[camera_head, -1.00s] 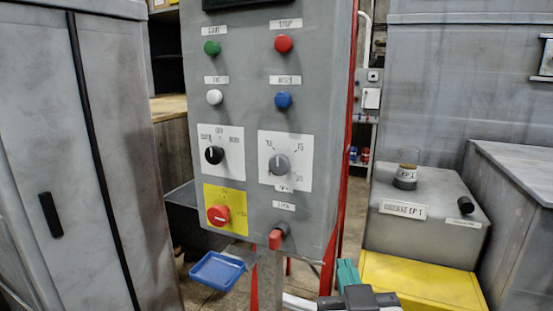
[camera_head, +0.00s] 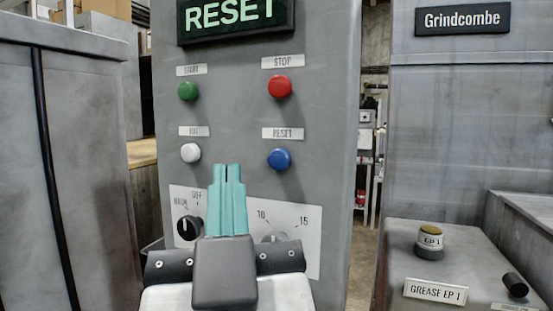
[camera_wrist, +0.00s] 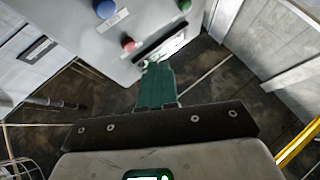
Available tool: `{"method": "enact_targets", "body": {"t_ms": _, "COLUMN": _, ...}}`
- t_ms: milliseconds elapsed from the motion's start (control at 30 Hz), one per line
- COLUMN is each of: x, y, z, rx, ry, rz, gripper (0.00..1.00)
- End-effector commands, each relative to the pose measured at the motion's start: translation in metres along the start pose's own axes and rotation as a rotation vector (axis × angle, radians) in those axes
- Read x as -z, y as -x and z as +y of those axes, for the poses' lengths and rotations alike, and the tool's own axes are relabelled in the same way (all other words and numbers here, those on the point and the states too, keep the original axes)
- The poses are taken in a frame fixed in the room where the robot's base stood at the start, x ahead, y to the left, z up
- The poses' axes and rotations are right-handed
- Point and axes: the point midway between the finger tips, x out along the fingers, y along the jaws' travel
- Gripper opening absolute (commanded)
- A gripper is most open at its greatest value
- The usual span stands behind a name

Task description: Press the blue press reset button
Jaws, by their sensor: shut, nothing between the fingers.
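The blue button (camera_head: 279,159) is on the grey control panel (camera_head: 330,120), under a label reading RESET and below the red STOP button (camera_head: 280,86). The blue button also shows at the top of the wrist view (camera_wrist: 105,9). My gripper (camera_head: 229,168) has teal fingers, shut together with nothing between them. In the head view its tips point up, left of the blue button and below and right of the white button (camera_head: 190,152). In the wrist view the fingertips appear apart from the blue button. I cannot tell the exact gap to the panel.
A display (camera_head: 235,15) at the panel top reads RESET. A green START button (camera_head: 188,91) is at upper left. My gripper partly hides the rotary knobs, including the black one (camera_head: 188,228). A grease unit (camera_head: 435,290) stands right; a grey cabinet (camera_head: 90,170) stands left.

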Motion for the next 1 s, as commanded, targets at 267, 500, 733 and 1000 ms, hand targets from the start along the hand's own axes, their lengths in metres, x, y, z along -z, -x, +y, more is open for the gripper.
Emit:
{"method": "enact_targets", "body": {"t_ms": 267, "x": -0.002, "y": -0.003, "z": 0.002, "rx": -0.001, "ry": 0.001, "rz": -0.003, "gripper": 0.00}}
{"method": "enact_targets", "body": {"t_ms": 500, "x": -0.014, "y": -0.021, "z": 0.016, "rx": -0.003, "ry": 0.004, "rz": -0.004, "gripper": 0.00}}
{"method": "enact_targets", "body": {"t_ms": 733, "x": -0.030, "y": -0.043, "z": 0.031, "rx": -0.002, "ry": 0.003, "rz": -0.005, "gripper": 0.00}}
{"method": "enact_targets", "body": {"t_ms": 1000, "x": -0.043, "y": -0.058, "z": 0.043, "rx": -0.001, "ry": 0.001, "rz": -0.003, "gripper": 0.00}}
